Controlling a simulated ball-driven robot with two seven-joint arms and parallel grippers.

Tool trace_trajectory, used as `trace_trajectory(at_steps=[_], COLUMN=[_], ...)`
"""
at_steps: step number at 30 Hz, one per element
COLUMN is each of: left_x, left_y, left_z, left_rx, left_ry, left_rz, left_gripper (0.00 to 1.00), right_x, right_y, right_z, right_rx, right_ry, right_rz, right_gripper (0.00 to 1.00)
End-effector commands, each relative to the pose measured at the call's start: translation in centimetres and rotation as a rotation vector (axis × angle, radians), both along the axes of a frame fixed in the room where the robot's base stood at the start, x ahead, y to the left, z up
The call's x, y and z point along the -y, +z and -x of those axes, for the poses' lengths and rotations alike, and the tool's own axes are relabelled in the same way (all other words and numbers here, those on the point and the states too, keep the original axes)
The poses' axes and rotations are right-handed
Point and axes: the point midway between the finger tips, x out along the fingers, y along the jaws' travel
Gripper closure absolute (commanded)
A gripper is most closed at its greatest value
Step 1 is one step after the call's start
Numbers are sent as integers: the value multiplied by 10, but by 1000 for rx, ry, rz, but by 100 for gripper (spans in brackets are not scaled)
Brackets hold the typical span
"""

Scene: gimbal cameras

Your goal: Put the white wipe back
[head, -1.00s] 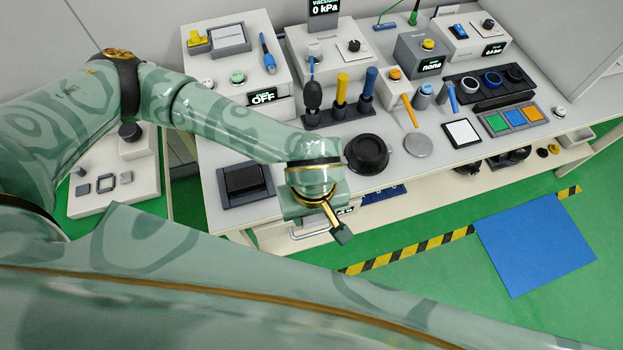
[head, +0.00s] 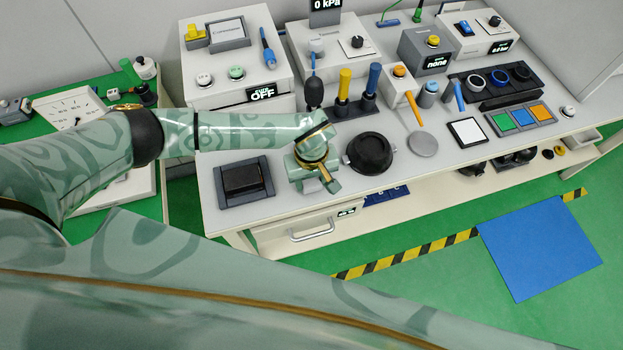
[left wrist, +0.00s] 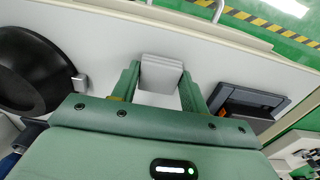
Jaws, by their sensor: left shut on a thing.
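My left gripper (head: 326,182) is above the front part of the white bench top, between a dark square tray (head: 246,181) and a round black bowl (head: 370,152). In the left wrist view, its two green fingers (left wrist: 161,88) are shut on the white wipe (left wrist: 161,72), which looks like a pale, layered square pad. Whether the wipe touches the bench top is unclear. My right gripper is not in view.
A white-faced square pad (head: 467,131) lies at the right of the bench, beside a holder with coloured squares (head: 521,118). Blue and yellow handled tools (head: 369,90) stand behind the bowl. A drawer with a handle (head: 311,230) is below the bench's front edge.

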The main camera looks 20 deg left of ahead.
Motion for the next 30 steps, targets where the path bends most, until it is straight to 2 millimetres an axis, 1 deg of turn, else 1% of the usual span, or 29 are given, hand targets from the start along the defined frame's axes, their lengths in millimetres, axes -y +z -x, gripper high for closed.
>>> trace_trajectory(at_steps=[1,8,11,12,14,23,26,29,30], left_x=[0,0,0,0,0,0,0,-1,0], left_y=[-3,-3,-6,-6,-5,-3,7,27,36], left_z=[1,0,0,0,0,0,-1,-2,-2], left_rx=[-1,1,1,1,1,1,5,7,8], left_ry=[0,0,-1,0,0,0,-1,-1,-2], left_rz=[1,0,-1,-1,-1,0,0,-1,1], left_gripper=[77,77,77,50,34,34,34,34,34], right_x=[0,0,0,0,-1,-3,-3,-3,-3], right_y=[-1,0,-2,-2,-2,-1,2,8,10], right_z=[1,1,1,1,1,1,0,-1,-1], right_rx=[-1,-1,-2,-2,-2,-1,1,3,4], right_ry=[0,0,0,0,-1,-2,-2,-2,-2], right_rz=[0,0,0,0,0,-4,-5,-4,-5], right_gripper=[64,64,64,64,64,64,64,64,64])
